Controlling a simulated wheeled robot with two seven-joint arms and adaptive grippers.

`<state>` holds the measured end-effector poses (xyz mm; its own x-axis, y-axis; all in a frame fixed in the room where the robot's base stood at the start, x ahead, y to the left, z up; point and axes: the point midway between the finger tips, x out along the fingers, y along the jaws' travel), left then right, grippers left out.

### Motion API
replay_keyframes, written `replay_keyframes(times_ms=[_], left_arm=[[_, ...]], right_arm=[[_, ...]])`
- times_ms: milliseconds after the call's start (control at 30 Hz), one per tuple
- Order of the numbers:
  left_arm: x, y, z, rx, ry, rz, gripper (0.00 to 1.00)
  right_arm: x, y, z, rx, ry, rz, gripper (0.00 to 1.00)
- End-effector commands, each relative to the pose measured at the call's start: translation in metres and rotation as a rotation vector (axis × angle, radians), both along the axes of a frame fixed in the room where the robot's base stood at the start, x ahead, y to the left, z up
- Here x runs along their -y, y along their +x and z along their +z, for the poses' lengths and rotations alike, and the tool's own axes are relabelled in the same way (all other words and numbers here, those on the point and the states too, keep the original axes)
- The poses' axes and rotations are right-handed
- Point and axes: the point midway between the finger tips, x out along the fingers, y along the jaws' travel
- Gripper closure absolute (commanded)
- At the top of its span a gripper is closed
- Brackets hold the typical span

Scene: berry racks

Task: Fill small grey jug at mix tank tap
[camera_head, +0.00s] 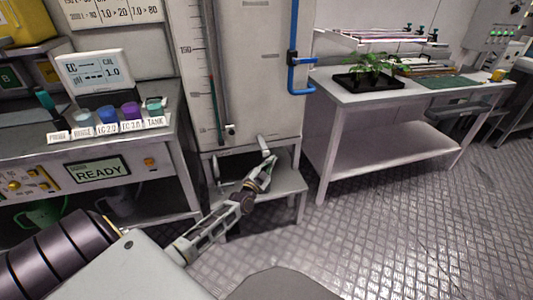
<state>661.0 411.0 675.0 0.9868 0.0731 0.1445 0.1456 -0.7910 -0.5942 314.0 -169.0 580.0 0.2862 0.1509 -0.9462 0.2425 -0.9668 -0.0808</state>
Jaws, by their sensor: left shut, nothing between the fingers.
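The mix tank (250,70) is a tall pale tank with a level scale, at the middle back. A grey tap (263,146) sticks out low on its front. My left gripper (267,164) is shut and empty, just below the tap and above the grey stand (288,184); I cannot tell whether it touches the tap. A greyish jug (122,203) stands on the shelf under the left bench, partly hidden by shadow. It may be the small grey jug. No jug shows under the tap. My right gripper is out of view.
The left bench (180,122) holds a meter (95,72) and several labelled small cups. A green jug (45,213) is on its lower shelf. A white table (335,92) with a plant tray (358,84) stands right of the tank. The floor at right is clear.

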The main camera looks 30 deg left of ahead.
Motion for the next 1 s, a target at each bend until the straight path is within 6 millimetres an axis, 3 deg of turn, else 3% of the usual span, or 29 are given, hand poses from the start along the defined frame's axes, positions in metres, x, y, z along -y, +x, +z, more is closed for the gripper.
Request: replay_keyframes(times_ms=[500,1000], left_arm=[[0.023,-0.019,0.001,-0.001,-0.001,0.0,1.0],[0.024,-0.021,0.0,-0.001,0.0,-0.001,1.0]], right_arm=[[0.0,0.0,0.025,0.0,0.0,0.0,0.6],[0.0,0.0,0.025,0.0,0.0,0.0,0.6]])
